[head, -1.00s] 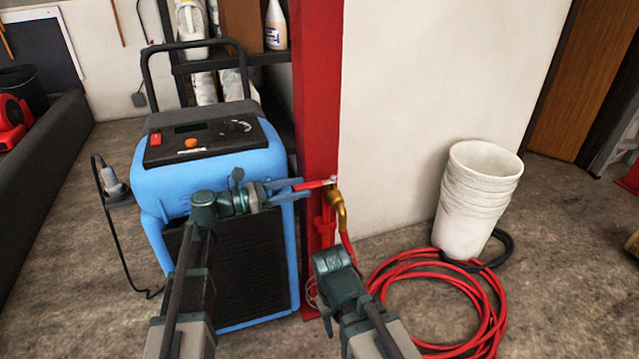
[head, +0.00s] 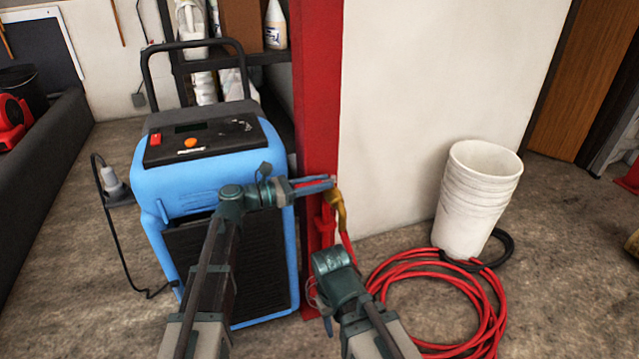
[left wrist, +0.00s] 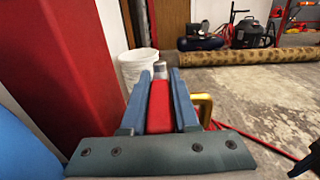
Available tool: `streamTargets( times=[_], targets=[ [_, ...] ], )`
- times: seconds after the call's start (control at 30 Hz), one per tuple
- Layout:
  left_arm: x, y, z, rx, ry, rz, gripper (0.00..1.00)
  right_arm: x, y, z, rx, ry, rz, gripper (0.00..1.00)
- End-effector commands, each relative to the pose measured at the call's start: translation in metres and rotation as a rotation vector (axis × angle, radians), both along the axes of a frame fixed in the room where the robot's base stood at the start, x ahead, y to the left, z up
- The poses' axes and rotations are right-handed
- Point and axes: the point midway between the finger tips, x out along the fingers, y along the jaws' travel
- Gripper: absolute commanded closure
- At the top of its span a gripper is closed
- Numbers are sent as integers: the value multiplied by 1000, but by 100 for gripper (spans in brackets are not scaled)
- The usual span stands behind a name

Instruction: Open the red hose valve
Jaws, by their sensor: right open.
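The red valve lever (left wrist: 160,105) lies lengthwise between the two blue fingers of my left gripper (left wrist: 160,95) in the left wrist view, filling the gap. In the head view my left gripper (head: 318,184) reaches from the left to the lever's place in front of the red post, and its fingers cover most of the lever. The brass valve body (head: 339,208) is just right of the fingertips; its brass edge also shows in the left wrist view (left wrist: 206,108). My right gripper (head: 333,282) is lower, below the valve, with its fingers mostly hidden; it is open.
A red post (head: 316,90) stands right behind the valve. A blue machine (head: 205,165) is close on the left. A red hose (head: 490,310) lies coiled on the floor at the right, beside stacked white buckets (head: 475,205).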

Motion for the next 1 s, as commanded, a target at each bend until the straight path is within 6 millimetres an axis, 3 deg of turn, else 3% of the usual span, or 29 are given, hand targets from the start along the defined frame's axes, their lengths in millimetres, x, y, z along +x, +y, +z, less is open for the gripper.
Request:
streamTargets(
  times=[0.03,0.13,1.0],
  targets=[
    [0,0,0,0,0,0,82,0,0,0,0,0,0,50],
    [0,0,0,0,0,0,100,0,0,0,0,0,0,50],
    [0,0,0,0,0,0,100,0,0,0,0,0,0,50]
  ],
)
